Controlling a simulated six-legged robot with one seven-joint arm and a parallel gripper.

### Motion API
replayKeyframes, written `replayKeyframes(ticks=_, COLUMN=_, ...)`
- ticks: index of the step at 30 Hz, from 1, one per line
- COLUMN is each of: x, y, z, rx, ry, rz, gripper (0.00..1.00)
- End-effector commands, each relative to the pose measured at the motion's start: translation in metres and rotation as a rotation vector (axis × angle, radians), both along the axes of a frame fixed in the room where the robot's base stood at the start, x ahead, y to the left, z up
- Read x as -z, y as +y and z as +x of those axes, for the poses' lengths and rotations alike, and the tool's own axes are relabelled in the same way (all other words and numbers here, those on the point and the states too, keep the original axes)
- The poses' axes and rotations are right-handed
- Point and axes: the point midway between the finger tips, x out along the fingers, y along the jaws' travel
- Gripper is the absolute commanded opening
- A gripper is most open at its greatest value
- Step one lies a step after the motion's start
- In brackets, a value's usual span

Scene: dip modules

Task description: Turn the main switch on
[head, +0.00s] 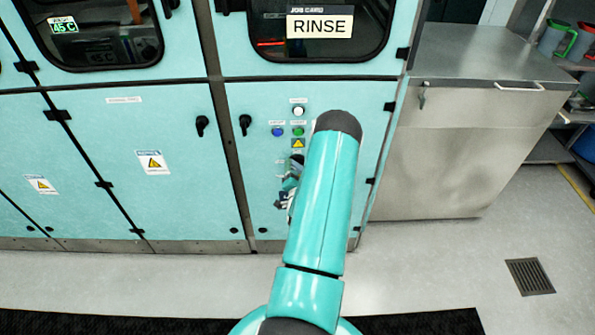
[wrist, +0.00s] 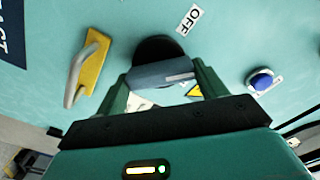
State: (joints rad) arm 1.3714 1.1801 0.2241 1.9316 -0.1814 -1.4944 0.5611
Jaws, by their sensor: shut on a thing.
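The main switch (wrist: 160,72) shows in the wrist view as a grey bar handle on a round black base, mounted on the teal panel. An OFF label (wrist: 190,18) is on the panel just above and right of the base. My gripper (wrist: 163,80) is shut on the bar handle, with one green finger at each end of it in the picture. In the head view my gripper (head: 287,190) is at the cabinet's lower door, partly hidden behind my arm. The switch cannot be made out clearly there.
A blue button (wrist: 262,80) is to the right of the switch. A yellow plate with a grey handle (wrist: 90,68) is to its left. In the head view, white (head: 298,111) and green (head: 298,132) buttons sit above my gripper. A steel cabinet (head: 450,150) stands at right.

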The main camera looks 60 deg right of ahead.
Motion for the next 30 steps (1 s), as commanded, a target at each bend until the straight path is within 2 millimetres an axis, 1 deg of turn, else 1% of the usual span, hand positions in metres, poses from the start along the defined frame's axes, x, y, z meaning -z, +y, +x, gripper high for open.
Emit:
replayKeyframes(ticks=18, x=0.0007, y=-0.0008, z=-0.0013, rx=0.002, ry=-0.511, rz=0.257, gripper=0.48)
replayKeyframes(ticks=24, x=0.0009, y=-0.0009, z=-0.0013, rx=0.001, ry=-0.631, rz=0.317, gripper=0.48)
replayKeyframes(ticks=30, x=0.0009, y=-0.0009, z=-0.0011, rx=0.001, ry=-0.705, rz=0.355, gripper=0.48)
